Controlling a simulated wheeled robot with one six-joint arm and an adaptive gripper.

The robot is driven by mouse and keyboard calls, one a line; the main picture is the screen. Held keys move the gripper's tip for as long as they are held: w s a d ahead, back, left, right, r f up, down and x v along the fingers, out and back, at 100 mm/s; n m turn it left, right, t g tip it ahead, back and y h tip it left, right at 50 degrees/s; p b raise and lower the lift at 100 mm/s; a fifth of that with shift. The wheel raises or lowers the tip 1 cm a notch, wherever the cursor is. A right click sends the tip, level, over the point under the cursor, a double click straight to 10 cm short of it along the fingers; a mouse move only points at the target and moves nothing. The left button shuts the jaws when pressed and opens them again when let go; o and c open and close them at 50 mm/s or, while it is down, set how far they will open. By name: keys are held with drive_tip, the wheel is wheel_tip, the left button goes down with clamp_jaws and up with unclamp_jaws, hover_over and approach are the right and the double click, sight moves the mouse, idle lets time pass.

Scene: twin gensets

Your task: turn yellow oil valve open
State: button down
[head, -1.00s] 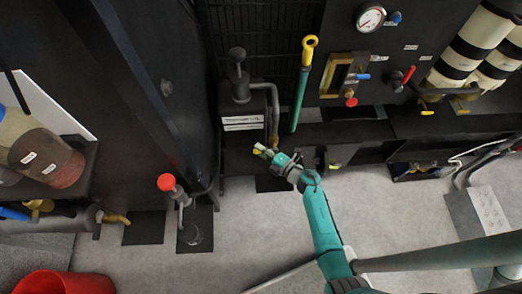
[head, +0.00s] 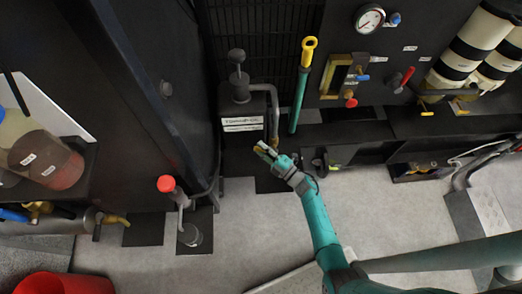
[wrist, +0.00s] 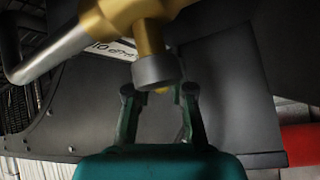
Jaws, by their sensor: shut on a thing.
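The yellow oil valve shows as a brass body (wrist: 150,35) with a grey collar (wrist: 157,70) at the top of the wrist view. A small yellow piece, apparently its handle (wrist: 162,91), shows below the collar between my fingers; the rest is hidden. My gripper (wrist: 159,95) is shut on this handle, with one finger on each side. In the head view my gripper (head: 265,150) is at the brass pipe end (head: 274,138), low on the front of the black labelled box (head: 243,124). The handle is hard to make out there.
A red-topped valve (head: 166,183) is at left, and a red bucket (head: 62,284) at bottom left. Grey floor (head: 250,220) is clear in front.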

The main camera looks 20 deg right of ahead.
drive_tip(key=m+t, duration=0.1)
drive_tip(key=r+m+t, duration=0.1)
drive_tip(key=m, duration=0.1)
drive_tip(key=shift+s+d+r+t, duration=0.15)
drive_tip(key=shift+d+t, duration=0.15)
drive_tip(key=shift+d, duration=0.05)
drive_tip(key=shift+s+d+r+m+t+h, duration=0.1)
drive_tip(key=shift+d+r+m+t+h, duration=0.15)
drive_tip(key=shift+m+t, duration=0.4)
drive_tip(key=shift+s+d+r+m+t+h, duration=0.15)
drive_tip(key=shift+d+m+t+h, duration=0.15)
drive_tip(key=shift+m, duration=0.55)
drive_tip(key=shift+w+a, duration=0.1)
drive_tip(key=c, duration=1)
unclamp_jaws()
